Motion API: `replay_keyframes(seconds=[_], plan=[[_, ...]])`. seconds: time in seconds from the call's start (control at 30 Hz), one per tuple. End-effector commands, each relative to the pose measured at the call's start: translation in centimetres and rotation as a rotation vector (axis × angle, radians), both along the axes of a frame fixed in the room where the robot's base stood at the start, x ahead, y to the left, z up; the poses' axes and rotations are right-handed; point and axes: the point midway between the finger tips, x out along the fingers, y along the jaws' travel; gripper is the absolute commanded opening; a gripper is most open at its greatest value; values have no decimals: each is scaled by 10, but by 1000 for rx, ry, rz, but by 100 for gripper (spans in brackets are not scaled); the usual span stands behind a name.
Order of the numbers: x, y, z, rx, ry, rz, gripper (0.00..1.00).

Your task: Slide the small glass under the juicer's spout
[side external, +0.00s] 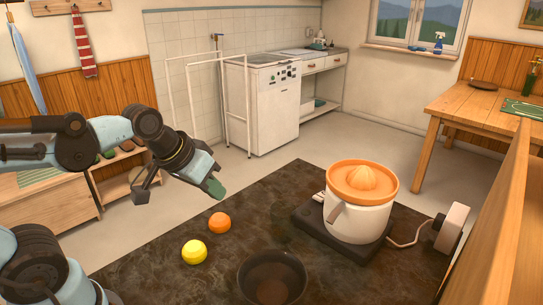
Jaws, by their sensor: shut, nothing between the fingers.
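The juicer (358,215) has a white body and an orange reamer top, and stands on a black base plate at the right of the dark worktop. A brownish piece (337,212) sticks out from its front left; I cannot tell whether it is the spout. I cannot make out the small glass with certainty. My gripper (214,190) is shut and empty, with a green tip. It hangs above the left back part of the worktop, left of the juicer and well apart from it.
An orange ball-like fruit (219,223) and a yellow one (194,252) lie on the worktop (150,262) below my gripper. A dark bowl (272,283) stands at the front edge. A cord (405,244) runs from the juicer to a white block (452,228) at the right.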

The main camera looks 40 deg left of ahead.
Motion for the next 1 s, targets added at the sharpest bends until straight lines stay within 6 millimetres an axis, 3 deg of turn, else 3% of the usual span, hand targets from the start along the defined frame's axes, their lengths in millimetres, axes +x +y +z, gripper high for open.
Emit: replay_keyframes(seconds=[0.47,0.8,1.0], plan=[[69,26,20,-533,410,598,0],[114,67,11,-846,736,962,0],[127,93,0,-966,907,1109,0]])
